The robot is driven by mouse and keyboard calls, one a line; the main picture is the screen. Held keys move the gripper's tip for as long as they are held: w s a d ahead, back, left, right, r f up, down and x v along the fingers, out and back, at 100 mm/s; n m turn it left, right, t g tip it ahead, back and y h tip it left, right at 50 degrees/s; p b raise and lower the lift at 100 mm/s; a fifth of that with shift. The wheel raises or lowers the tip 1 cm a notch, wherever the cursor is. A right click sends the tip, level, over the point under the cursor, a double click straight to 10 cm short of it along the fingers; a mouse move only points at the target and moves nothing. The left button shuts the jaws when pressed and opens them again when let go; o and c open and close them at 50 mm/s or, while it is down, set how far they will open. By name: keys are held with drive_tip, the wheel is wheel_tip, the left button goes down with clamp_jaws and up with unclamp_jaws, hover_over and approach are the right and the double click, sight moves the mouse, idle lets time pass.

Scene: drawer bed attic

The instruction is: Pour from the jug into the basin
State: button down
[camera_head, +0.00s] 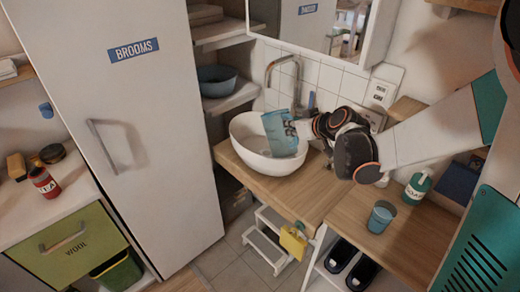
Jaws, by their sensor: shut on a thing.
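A blue patterned jug (281,131) is tilted over the right side of the white basin (252,163). The basin is an oval bowl on a wooden counter, below a curved tap (284,66). My gripper (308,129) is at the jug's right side and shut on it; the fingertips are largely hidden. The jug's lower part overlaps the basin's inside in this view. I cannot see any liquid coming out or what the basin holds.
A blue cup (381,217) and a green soap bottle (417,187) stand on the wooden counter (345,215) to the right. A tall white cabinet (125,150) marked BROOMS is left. A mirror cabinet (320,25) hangs above. A step stool (266,243) stands below.

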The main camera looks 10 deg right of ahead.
drive_tip(key=shift+s+d+f+t+y+b, duration=0.25)
drive_tip(key=shift+s+f+t+b, duration=0.25)
drive_tip(key=shift+b, duration=0.55)
drive_tip(key=shift+s+d+f+t+y+b, duration=0.15)
drive_tip(key=shift+s+d+f+t+b, duration=0.15)
drive_tip(key=shift+s+t+b, duration=0.5)
drive_tip(key=f+b, duration=0.1)
drive_tip(key=b, duration=0.2)
drive_tip(key=shift+s+d, duration=0.1)
drive_tip(key=shift+s, duration=0.05)
drive_tip(key=shift+s+d+f+t+y+b, duration=0.2)
drive_tip(key=shift+s+f+t+y+b, duration=0.2)
drive_tip(key=shift+f+t+b, duration=0.35)
drive_tip(key=shift+s+t, duration=0.1)
drive_tip(key=shift+t, duration=0.15)
drive_tip(key=shift+s+d+f+t+y, duration=0.15)
drive_tip(key=shift+s+f+t+y, duration=0.2)
drive_tip(key=shift+t, duration=0.25)
